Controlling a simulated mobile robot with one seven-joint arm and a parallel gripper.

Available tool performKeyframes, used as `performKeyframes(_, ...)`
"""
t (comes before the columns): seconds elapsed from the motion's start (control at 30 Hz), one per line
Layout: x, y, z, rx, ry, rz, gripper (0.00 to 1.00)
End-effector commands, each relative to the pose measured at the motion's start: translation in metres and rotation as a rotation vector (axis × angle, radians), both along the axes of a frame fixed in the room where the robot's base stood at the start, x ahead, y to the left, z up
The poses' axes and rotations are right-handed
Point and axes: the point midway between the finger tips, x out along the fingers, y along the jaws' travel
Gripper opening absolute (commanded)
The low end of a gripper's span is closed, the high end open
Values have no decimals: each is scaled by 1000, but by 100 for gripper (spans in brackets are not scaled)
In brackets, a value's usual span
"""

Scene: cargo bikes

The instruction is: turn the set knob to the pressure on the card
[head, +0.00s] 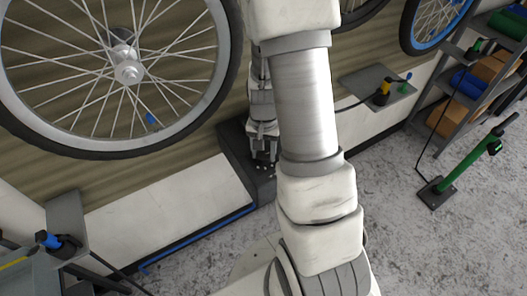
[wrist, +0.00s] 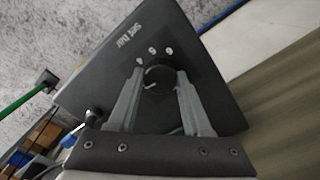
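A dark box (wrist: 215,85) fills the middle of the wrist view. My gripper (wrist: 160,72) has one finger on each side of the knob, apart, with what look like narrow gaps. In the head view my gripper (head: 263,153) is over the dark box (head: 237,158), and the knob is hidden there. I see no pressure card in either view.
A large bicycle wheel (head: 128,72) hangs at left, close to my arm. A green floor pump (head: 470,165) stands at right by a rack with boxes. A blue-topped tool (head: 55,240) sits at lower left.

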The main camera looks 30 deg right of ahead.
Motion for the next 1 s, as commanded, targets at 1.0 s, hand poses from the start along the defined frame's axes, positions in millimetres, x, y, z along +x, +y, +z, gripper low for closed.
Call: performKeyframes(1.0, 1, 0, 103, -1, -6, 3, 79)
